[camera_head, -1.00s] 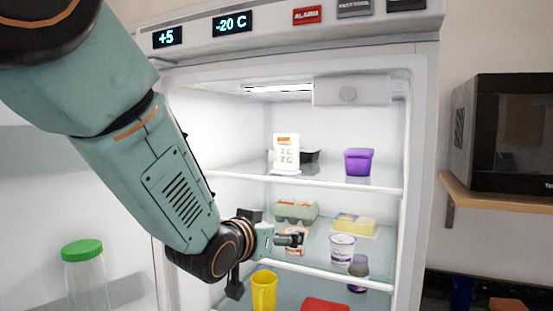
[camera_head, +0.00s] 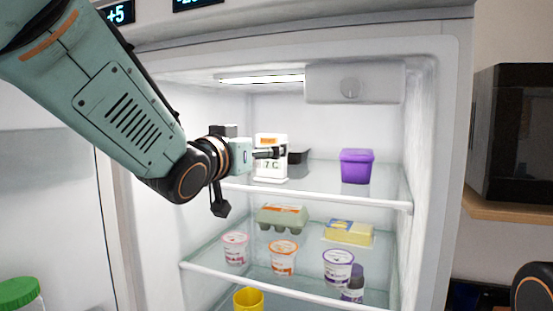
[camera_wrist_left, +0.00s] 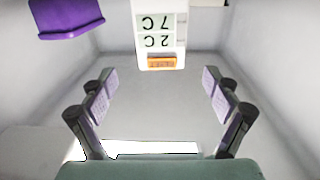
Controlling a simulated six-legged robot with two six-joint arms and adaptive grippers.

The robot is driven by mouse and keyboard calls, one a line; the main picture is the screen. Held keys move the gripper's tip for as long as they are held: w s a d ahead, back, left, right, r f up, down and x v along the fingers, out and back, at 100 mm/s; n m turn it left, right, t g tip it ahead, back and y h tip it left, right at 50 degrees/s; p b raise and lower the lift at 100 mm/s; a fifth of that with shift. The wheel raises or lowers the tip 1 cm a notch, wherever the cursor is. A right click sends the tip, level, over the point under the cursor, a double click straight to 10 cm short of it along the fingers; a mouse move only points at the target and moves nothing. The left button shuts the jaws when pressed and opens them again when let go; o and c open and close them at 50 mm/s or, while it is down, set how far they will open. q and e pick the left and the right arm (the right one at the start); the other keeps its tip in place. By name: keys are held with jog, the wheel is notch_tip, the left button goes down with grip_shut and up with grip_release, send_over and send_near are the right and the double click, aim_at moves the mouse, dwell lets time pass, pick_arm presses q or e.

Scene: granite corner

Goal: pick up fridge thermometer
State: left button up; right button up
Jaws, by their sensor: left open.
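The fridge thermometer (camera_head: 271,166) is a white upright block with an orange label and a "7 C" reading, standing on the upper glass shelf. It shows upside down at the top middle of the left wrist view (camera_wrist_left: 160,35). My left gripper (camera_head: 272,153) is at the thermometer's height and overlaps its upper part in the head view. In the left wrist view its two fingers (camera_wrist_left: 160,108) are spread wide and nothing is between them. The thermometer lies beyond the fingertips there. My right gripper is not seen; a dark part of mine shows at the bottom right.
A purple tub (camera_head: 357,167) stands to the right on the same shelf, and a dark container (camera_head: 298,162) is just behind the thermometer. Below are an egg carton (camera_head: 283,218), butter (camera_head: 349,232) and several yogurt cups. The shelf front edge (camera_head: 330,202) lies below my gripper.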

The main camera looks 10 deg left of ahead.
aim_at(269, 140)
pick_arm(q)
jog(key=shift+p+x, duration=0.45)
jog(key=shift+x, duration=0.65)
jog(key=x, duration=0.2)
jog(key=p+x, duration=0.1)
jog(key=x, duration=0.1)
jog(key=shift+r, duration=0.4)
jog(key=shift+w+d+p, duration=0.1)
jog(key=shift+w+p, duration=0.2)
jog(key=shift+w, duration=0.2)
jog(key=shift+s, duration=0.1)
jog(key=shift+c, duration=0.2)
jog(key=shift+f, duration=0.1)
jog(key=c, duration=1.2)
jog(key=shift+c, duration=0.2)
